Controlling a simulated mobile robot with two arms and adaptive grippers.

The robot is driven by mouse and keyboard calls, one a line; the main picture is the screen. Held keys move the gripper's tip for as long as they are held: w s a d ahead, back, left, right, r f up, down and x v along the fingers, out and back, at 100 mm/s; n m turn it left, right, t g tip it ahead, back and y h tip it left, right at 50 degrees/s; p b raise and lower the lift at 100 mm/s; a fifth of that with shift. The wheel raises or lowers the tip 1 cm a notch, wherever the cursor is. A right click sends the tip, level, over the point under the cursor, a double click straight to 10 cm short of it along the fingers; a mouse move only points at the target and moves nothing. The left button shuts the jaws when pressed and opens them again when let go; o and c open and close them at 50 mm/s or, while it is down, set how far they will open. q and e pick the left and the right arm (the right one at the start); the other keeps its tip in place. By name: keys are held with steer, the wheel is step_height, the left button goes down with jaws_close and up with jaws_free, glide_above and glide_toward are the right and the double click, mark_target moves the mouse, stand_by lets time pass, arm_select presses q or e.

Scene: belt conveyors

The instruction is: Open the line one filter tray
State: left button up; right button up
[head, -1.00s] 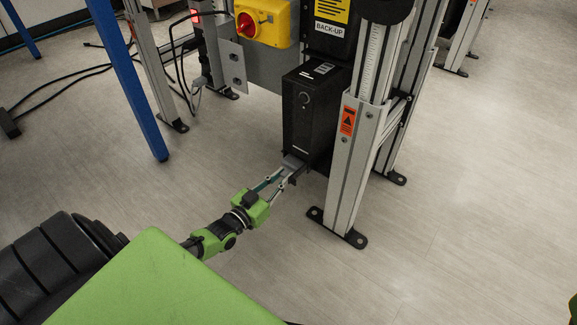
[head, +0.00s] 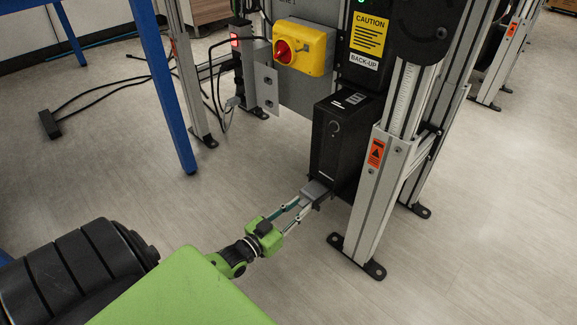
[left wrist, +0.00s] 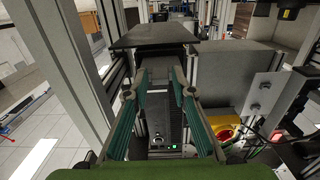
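The filter unit is a tall black box (head: 342,145) low on the machine frame in the head view. A short grey tray (head: 316,189) sticks out at its foot, toward me. My left gripper (head: 307,201) reaches in from the lower left, and its fingertips are closed around the tray's outer end. In the left wrist view my left gripper (left wrist: 160,78) has a grey piece between its tips, under a wide dark plate (left wrist: 152,34). The inside of the tray is too small to make out. My right gripper is not in view.
An aluminium post (head: 378,190) with a footplate stands close right of the box. A yellow switch housing with red knob (head: 303,46) is above left. A blue leg (head: 165,85) stands at left, with black cables on the floor. The floor in front is clear.

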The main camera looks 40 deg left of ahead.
arm_select(q)
steer(key=s, duration=1.1)
steer(key=shift+s+a, duration=0.25)
steer(key=shift+a, duration=0.2)
